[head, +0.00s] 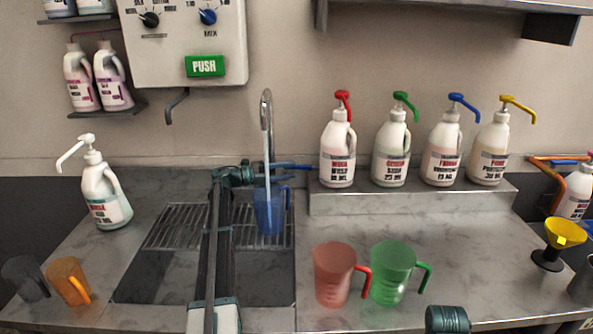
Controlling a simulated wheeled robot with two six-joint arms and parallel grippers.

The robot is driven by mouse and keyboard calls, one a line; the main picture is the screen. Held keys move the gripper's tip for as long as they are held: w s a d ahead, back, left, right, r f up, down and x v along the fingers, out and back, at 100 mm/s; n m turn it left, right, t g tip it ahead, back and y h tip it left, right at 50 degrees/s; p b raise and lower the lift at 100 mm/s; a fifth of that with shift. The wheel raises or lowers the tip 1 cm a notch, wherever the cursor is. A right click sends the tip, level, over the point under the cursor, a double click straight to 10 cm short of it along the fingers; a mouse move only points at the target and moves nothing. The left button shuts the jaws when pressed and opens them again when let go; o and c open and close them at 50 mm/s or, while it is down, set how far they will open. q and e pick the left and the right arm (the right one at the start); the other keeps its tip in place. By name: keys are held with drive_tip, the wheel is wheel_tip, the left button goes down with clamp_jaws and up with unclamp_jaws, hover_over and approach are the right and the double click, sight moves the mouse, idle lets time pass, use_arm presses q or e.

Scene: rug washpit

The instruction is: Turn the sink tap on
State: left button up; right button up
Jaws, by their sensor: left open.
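The sink tap (266,108) is a tall chrome gooseneck behind the sink (160,290). A blue lever (297,166) sticks out to the right near its base. A pale streak, which looks like running water, drops from the spout into a blue jug (270,212) standing on the sink's grate. My left gripper (272,174) is open at the tap, just left of the lever and above the jug. Whether it touches the lever I cannot tell. My left arm hides part of the sink and the tap's base.
Red (333,275) and green (392,272) jugs stand right of the sink. An orange jug (68,281) and a white pump bottle (103,195) stand left. Several pump bottles line the raised ledge (420,202). A dispenser box (183,40) hangs above.

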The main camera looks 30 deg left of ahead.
use_arm(q)
drive_tip(key=v, duration=1)
